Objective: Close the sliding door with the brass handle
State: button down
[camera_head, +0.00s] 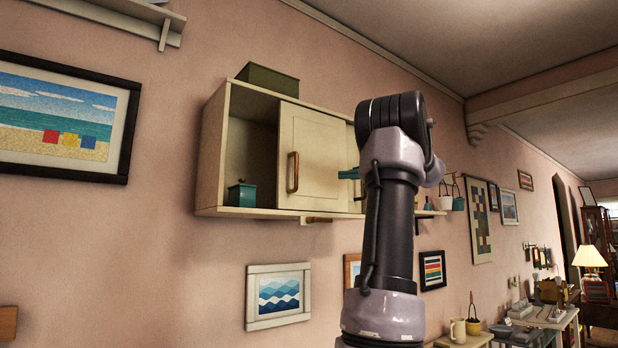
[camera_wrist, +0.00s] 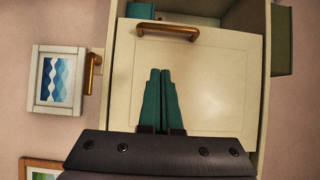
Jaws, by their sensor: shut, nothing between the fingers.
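A cream wall cabinet (camera_head: 208,160) hangs on the pink wall with its left part open. Its sliding door (camera_head: 312,135) covers the middle and carries an upright brass handle (camera_head: 293,172) near the left edge. In the wrist view, turned sideways, the door (camera_wrist: 215,85) fills the middle and the handle (camera_wrist: 165,34) is near the top. My gripper (camera_head: 348,174) is shut and empty, its teal fingers to the right of the handle. In the wrist view the fingertips (camera_wrist: 160,72) are in front of the door panel, apart from the handle. My arm hides the cabinet's right part.
A teal box (camera_head: 241,194) stands in the open left compartment. A green box (camera_head: 268,80) sits on the cabinet top. A second brownish handle (camera_head: 319,220) sticks out under the cabinet. A framed wave picture (camera_head: 278,296) hangs below; small pots (camera_head: 458,203) hang to the right.

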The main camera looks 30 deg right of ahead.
jog(key=w+a, duration=0.7)
jog(key=a, duration=0.2)
jog(key=shift+a, duration=0.15)
jog(key=s+a, duration=0.1)
jog(key=a, duration=1.7)
jog(key=shift+s, duration=0.15)
jog(key=shift+a, duration=0.1)
